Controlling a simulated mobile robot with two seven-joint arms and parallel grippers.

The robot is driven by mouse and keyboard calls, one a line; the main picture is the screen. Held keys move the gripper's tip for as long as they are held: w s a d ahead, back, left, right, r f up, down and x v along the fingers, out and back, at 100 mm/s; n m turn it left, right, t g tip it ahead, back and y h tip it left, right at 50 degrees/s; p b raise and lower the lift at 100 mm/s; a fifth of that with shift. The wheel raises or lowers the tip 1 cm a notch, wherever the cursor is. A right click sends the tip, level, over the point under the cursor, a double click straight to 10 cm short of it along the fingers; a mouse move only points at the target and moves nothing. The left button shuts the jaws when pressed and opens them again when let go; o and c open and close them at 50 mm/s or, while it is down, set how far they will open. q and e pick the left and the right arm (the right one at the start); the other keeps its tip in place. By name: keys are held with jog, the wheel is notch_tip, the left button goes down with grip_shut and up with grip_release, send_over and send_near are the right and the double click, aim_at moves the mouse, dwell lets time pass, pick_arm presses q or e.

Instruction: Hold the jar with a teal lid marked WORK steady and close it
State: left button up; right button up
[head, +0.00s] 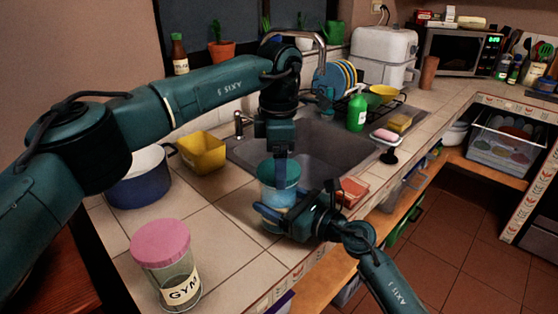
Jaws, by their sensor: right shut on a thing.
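The jar (277,195) with a teal lid (279,171) stands on the tiled counter in front of the sink. The lid sits on top of the jar; whether it is tight cannot be told. The word on the label is hidden. My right gripper (268,214) comes from the front right and is shut on the jar's lower body. My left gripper (281,170) points straight down at the lid from above, its fingers seen edge-on in front of the lid. Whether those fingers are open or shut does not show.
A pink-lidded jar labelled GYM (165,262) stands at the front left. A blue pot (138,185) and a yellow container (202,153) are left of the sink (320,147). An orange-red sponge-like block (352,191) lies right of the jar, near the counter's front edge.

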pick_arm(q)
jog(key=shift+m, duration=1.2)
pick_arm(e)
jog(key=shift+f, duration=0.1)
pick_arm(q)
jog(key=o, duration=1.1)
jog(key=shift+r, duration=0.1)
jog(key=shift+r, duration=2.15)
jog(key=shift+c, duration=0.3)
jog(key=n, duration=0.2)
jog(key=r+n, duration=0.1)
jog(key=n, duration=0.3)
jog(key=shift+r+n, duration=0.3)
jog(key=n, duration=0.2)
jog(key=r+n, duration=0.1)
jog(key=n, duration=0.3)
jog(key=r+n, duration=0.1)
jog(key=n, duration=0.1)
jog(key=shift+n, duration=0.4)
